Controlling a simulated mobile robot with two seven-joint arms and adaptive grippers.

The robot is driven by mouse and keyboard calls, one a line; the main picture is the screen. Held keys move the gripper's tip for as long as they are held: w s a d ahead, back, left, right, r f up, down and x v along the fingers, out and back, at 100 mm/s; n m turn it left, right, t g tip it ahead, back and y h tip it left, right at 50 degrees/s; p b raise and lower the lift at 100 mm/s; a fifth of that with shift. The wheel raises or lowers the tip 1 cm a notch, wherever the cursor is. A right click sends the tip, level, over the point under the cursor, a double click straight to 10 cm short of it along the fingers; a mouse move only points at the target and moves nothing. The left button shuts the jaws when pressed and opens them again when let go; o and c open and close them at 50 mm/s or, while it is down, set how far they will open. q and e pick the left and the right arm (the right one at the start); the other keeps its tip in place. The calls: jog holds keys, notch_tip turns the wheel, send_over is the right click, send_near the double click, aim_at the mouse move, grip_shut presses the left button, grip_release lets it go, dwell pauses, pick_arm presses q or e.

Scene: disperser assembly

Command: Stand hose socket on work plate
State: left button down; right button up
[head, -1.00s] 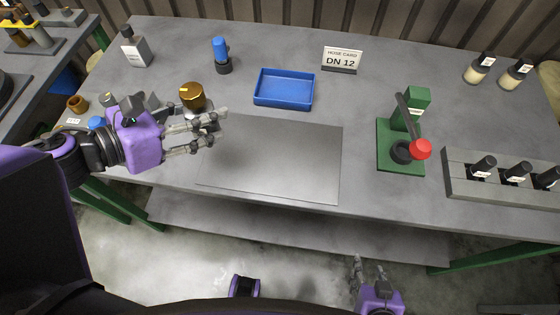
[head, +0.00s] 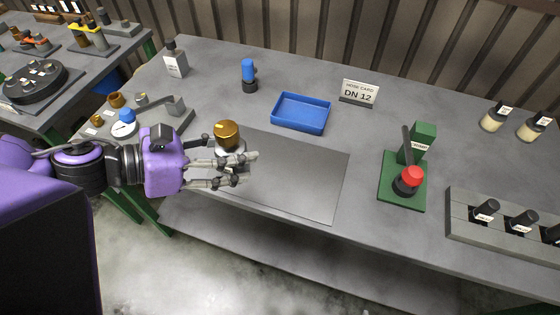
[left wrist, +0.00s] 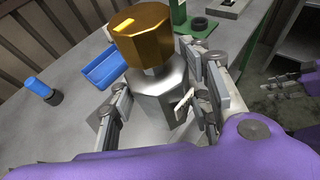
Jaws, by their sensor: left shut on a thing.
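The hose socket (head: 229,149) has a silver body with a brass hexagonal top, which bears a small yellow mark. My left gripper (head: 222,167) is shut around the silver body, and the socket is roughly upright. The left wrist view shows the socket (left wrist: 158,88) between the fingers, brass part above them. In the head view it appears over the left part of the grey work plate (head: 295,178). Its lower end is hidden by the fingers, so I cannot tell whether it touches the plate. My right gripper (left wrist: 294,80) shows only at the right edge of the left wrist view; its opening is unclear.
A blue tray (head: 301,113) and a DN 12 card (head: 358,93) stand behind the plate. A green press with a red knob (head: 411,178) is to its right. A grey fixture with small parts (head: 172,106) lies behind my left wrist. Most of the plate is clear.

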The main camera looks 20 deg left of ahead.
pick_arm(q)
jog(key=w+d+f+b, duration=0.1)
jog(key=w+f+b, duration=0.1)
jog(key=w+f, duration=0.1)
jog(key=w+d+f+b, duration=0.2)
jog(key=w+f+b, duration=0.1)
jog(key=w, duration=0.1)
jog(key=w+d+f+b, duration=0.2)
jog(key=w+f, duration=0.1)
jog(key=w, duration=0.1)
jog(key=shift+w+d+f, duration=0.1)
jog(key=shift+w+f, duration=0.05)
jog(key=shift+w, duration=0.1)
jog(key=shift+f+b, duration=0.3)
jog(key=shift+f, duration=0.05)
notch_tip(320, 180, down, 3)
jog(key=shift+r, duration=0.2)
pick_arm(e)
notch_tip(320, 180, down, 8)
jog(key=s, duration=0.1)
jog(key=shift+s+d+g, duration=0.15)
jog(key=shift+s+g, duration=0.2)
jog(key=shift+g, duration=0.05)
jog(key=shift+s+f, duration=0.1)
